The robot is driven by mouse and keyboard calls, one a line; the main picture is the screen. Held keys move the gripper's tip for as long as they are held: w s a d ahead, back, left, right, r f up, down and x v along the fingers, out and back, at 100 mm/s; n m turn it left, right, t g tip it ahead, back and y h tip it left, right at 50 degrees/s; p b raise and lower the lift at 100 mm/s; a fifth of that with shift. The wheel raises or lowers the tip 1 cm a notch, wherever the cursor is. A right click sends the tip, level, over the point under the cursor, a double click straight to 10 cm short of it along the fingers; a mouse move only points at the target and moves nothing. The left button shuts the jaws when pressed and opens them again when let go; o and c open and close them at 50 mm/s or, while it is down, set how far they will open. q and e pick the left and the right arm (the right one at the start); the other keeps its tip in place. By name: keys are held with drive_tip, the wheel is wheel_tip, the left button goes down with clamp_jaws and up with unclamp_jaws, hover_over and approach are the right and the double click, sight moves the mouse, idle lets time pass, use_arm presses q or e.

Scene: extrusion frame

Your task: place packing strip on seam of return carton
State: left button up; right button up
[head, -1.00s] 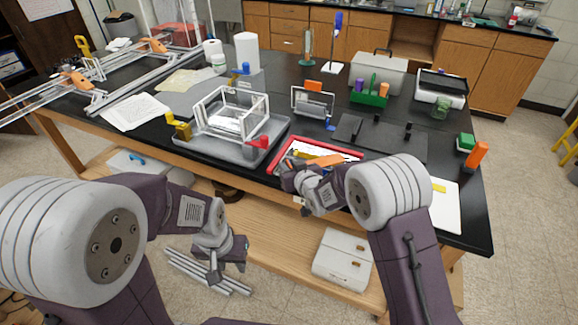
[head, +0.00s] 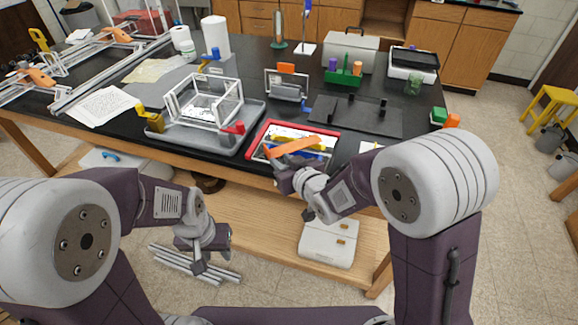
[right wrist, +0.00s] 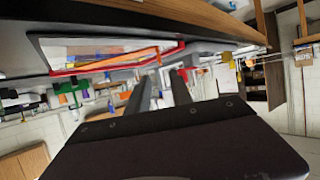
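I cannot clearly identify a packing strip or a return carton in these views. A red-rimmed tray (head: 254,146) lies at the bench's front edge. A long orange piece (head: 293,146) lies across it, with yellow and blue items beside it. My right gripper (head: 284,182) is just in front of the tray's front edge; in the right wrist view its two fingers (right wrist: 160,95) stand apart with nothing between them. My left gripper (head: 199,266) hangs low in front of the bench, pointing down; its finger gap is too small to tell.
The black bench (head: 262,75) holds a grey tray (head: 170,138) with a white-edged frame, a dark mat (head: 350,115), a green caddy (head: 343,79) and a grey case (head: 350,52). A white box (head: 328,243) sits on the lower shelf. Metal bars (head: 170,258) lie below left.

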drive_tip(key=s+d+f+m+g+h, duration=0.2)
drive_tip(key=s+d+f+g+h, duration=0.1)
drive_tip(key=s+d+f, duration=0.4)
drive_tip(key=s+d+f+m+g+h, duration=0.2)
drive_tip(key=s+d+g, duration=0.2)
drive_tip(key=d, duration=0.5)
use_arm(q)
drive_tip(key=shift+c, duration=0.6)
use_arm(e)
drive_tip(key=s+d+f+m+g+h, duration=0.1)
drive_tip(key=s+d+g, duration=0.2)
drive_tip(key=s, duration=0.7)
drive_tip(key=shift+d+f+m+g, duration=0.15)
drive_tip(key=shift+m+g, duration=0.15)
drive_tip(key=shift+g, duration=0.2)
drive_tip(key=shift+s, duration=0.1)
